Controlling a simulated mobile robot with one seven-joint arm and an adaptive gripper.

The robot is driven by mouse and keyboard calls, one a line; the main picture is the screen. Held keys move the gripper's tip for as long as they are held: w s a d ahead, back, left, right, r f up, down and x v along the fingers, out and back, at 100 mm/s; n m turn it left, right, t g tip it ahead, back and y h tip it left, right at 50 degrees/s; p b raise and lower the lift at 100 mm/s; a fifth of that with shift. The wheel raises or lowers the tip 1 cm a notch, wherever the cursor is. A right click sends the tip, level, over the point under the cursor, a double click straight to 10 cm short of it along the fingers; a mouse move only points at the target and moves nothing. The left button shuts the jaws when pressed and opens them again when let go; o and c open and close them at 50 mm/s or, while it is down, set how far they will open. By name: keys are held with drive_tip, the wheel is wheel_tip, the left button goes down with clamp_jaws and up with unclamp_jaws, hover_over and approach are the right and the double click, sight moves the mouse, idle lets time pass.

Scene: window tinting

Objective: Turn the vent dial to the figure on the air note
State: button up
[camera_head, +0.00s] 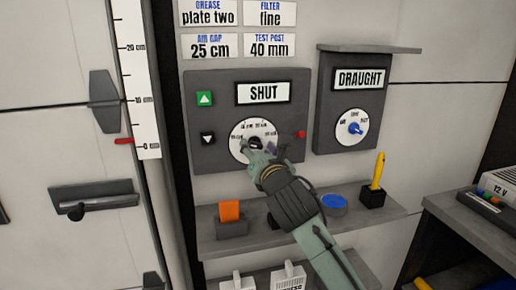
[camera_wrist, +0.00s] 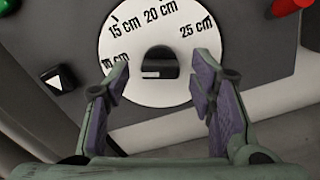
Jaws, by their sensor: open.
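The air note (camera_head: 210,46) reads "AIR GAP 25 cm" on the wall above a dark panel. The dial (camera_head: 240,131) is a white disc on that panel, under a display reading "SHUT". In the wrist view the dial (camera_wrist: 145,30) shows 15 cm, 20 cm and 25 cm, with a partly hidden mark at left. Its black knob (camera_wrist: 159,65) has a horizontal bar; which figure it points to is unclear. My gripper (camera_head: 258,147) is open in front of the dial. In the wrist view my gripper (camera_wrist: 160,78) has one finger either side of the knob, apparently without touching it.
A green up button (camera_head: 204,98) and a black down button (camera_head: 208,139) sit left of the dial, a red knob (camera_head: 301,134) right. A DRAUGHT box (camera_head: 338,110) with a blue knob (camera_head: 355,128) is further right. A shelf (camera_head: 300,223) with small items lies below.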

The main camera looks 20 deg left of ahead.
drive_tip(key=shift+c, duration=0.6)
drive_tip(key=c, duration=1)
drive_tip(key=shift+c, duration=0.2)
